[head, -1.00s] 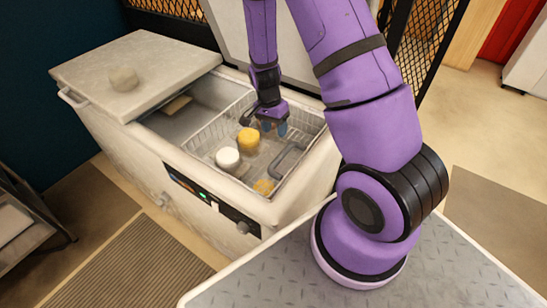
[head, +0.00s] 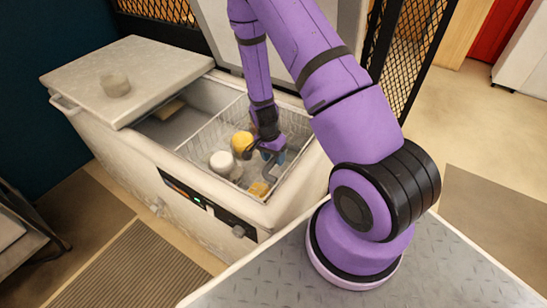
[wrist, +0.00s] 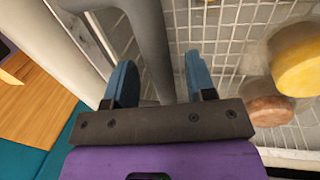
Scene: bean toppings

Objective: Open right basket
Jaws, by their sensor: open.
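The right basket (head: 183,152) is a wire basket in the right half of a white chest freezer. A grey bent handle (head: 268,172) shows at its right side. My gripper (head: 270,154) is down inside the basket at this handle. In the wrist view my gripper (wrist: 160,76) has its two blue fingers apart, and a thick grey bar (wrist: 152,42), apparently the handle, runs between them. I see no clear contact between fingers and bar. The handle's lower end is hidden behind the gripper body in the wrist view.
The basket holds a yellow-topped tub (head: 241,143), a white tub (head: 222,162) and a small yellow item (head: 259,189). A flat lid (head: 125,75) with a round thing on it covers part of the left half. A raised panel stands behind the freezer.

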